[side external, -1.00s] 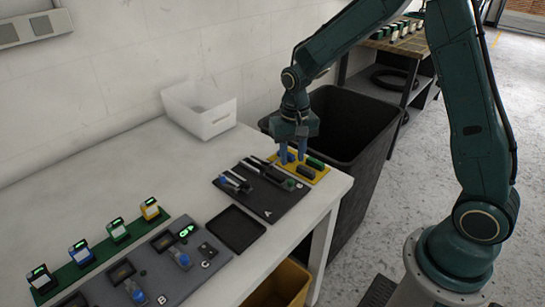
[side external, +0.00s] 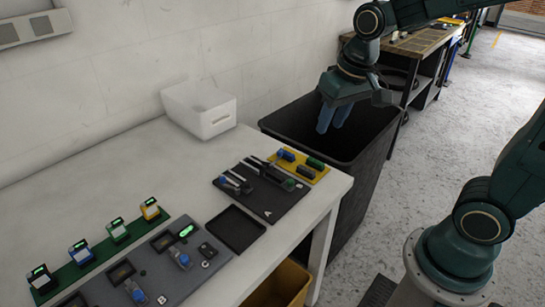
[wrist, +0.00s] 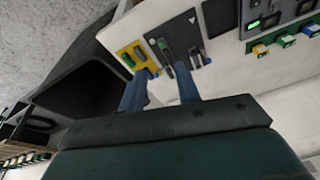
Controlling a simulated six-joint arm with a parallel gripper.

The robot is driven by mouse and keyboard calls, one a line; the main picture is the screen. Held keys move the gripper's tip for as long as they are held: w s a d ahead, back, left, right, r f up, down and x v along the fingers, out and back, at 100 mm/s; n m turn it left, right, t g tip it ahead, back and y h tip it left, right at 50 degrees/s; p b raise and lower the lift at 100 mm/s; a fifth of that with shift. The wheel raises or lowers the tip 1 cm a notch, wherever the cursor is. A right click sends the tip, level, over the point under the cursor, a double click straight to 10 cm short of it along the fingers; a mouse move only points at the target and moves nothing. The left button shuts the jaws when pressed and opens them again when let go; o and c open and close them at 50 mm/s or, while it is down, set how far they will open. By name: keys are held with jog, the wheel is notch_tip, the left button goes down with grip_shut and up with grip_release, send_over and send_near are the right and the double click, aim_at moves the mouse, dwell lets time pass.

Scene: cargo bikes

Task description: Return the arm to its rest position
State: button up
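My gripper (side external: 333,118) hangs above the large black bin, clear of the white table. In the wrist view its two blue fingers (wrist: 160,92) stand apart with nothing between them. My arm is raised and bent over the bin. On the table, a yellow tray (side external: 322,174) holds a blue piece (side external: 287,155), a dark piece (side external: 306,172) and a green piece (side external: 315,163). The tray also shows in the wrist view (wrist: 141,48), beyond the fingers.
The black bin (side external: 345,160) stands against the table's right end. A dark board marked A (side external: 262,197), a black tray (side external: 235,229), a grey board (side external: 185,262) and a white box (side external: 200,112) are on the white table (side external: 125,165). A workbench (side external: 425,42) stands behind.

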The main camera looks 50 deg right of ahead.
jog(key=s+a+r+n+t, duration=0.1)
jog(key=s+r, duration=0.3)
jog(key=s, duration=0.8)
jog(key=shift+s+n+t, duration=0.35)
jog(key=shift+n+t, duration=0.45)
jog(key=shift+n, duration=0.1)
